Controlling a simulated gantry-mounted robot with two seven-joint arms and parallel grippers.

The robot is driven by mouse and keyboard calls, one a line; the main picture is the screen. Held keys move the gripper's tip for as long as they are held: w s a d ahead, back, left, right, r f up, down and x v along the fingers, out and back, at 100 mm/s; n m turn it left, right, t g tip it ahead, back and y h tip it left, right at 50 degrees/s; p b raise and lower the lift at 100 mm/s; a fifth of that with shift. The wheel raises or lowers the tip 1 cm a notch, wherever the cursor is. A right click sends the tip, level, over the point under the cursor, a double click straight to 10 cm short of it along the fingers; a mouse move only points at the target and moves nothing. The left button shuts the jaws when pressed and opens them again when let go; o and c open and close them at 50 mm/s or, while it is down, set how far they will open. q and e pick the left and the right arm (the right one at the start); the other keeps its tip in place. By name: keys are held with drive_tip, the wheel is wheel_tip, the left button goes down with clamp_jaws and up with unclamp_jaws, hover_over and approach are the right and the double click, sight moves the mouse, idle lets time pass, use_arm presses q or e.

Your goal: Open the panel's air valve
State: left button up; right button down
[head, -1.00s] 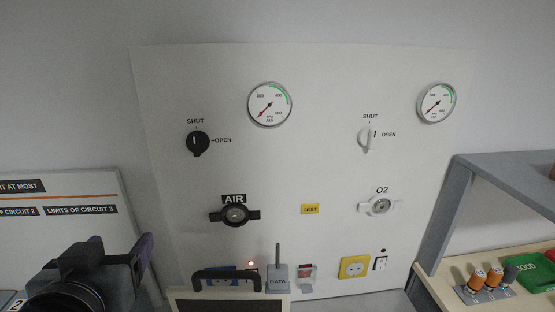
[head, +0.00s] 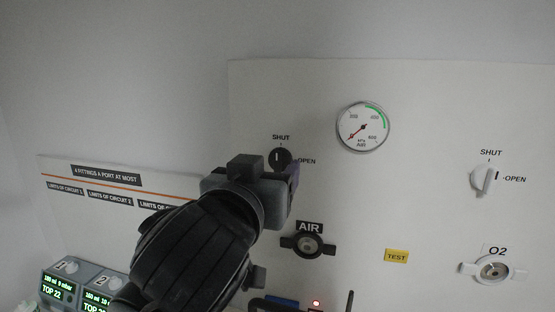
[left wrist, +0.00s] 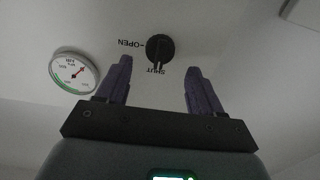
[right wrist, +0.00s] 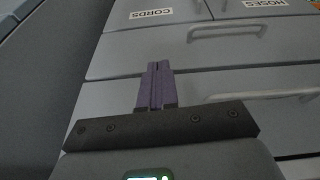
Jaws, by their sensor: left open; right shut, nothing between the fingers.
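The panel's black air valve knob (head: 279,157) sits between its SHUT and OPEN labels. Its lower part is hidden behind my left gripper (head: 290,178) in the head view. In the left wrist view the knob (left wrist: 160,48) shows upside down, its grip bar lined up with the SHUT word. My left gripper (left wrist: 160,70) is open and empty, its purple fingers either side of the knob's line. The knob looks to be just beyond the fingertips; contact cannot be seen. My right gripper (right wrist: 155,75) is shut and empty, in front of grey drawers.
The air gauge (head: 362,126) is right of the knob, and the AIR outlet (head: 308,246) is below. The white O2 valve knob (head: 483,180) and O2 outlet (head: 492,268) are farther right. A limits board (head: 110,190) stands left. Drawer handles (right wrist: 225,31) face my right gripper.

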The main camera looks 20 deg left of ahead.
sight(277, 161)
use_arm(q)
drive_tip(key=shift+w+a, duration=0.15)
drive_tip(key=shift+w, duration=1.75)
drive_tip(key=c, duration=1)
drive_tip(key=shift+p, duration=0.3)
drive_tip(key=shift+c, duration=0.2)
